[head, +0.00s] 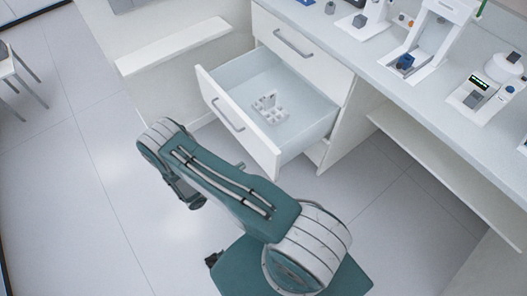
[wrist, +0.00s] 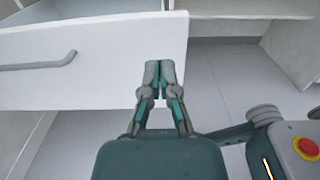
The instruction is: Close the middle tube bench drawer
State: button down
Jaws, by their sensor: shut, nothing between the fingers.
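The middle drawer (head: 213,98) of the white bench is pulled well out in the head view. Its grey bar handle (head: 228,115) is on the front panel. In the wrist view, the drawer front (wrist: 110,52) fills the upper left, with its handle (wrist: 38,62) at the far left. My gripper (wrist: 152,72) is shut and empty, its fingertips over the right end of the drawer front. I cannot tell whether they touch it. In the head view my arm hides most of the gripper.
A white compartmented holder (head: 268,108) sits inside the open drawer. The upper drawer (head: 310,62) above it is shut. Lab devices stand on the bench top (head: 385,75). A low white ledge (head: 172,46) is at left.

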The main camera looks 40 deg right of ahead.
aim_at(269, 148)
jog(key=d, duration=1.1)
jog(key=shift+w, duration=0.2)
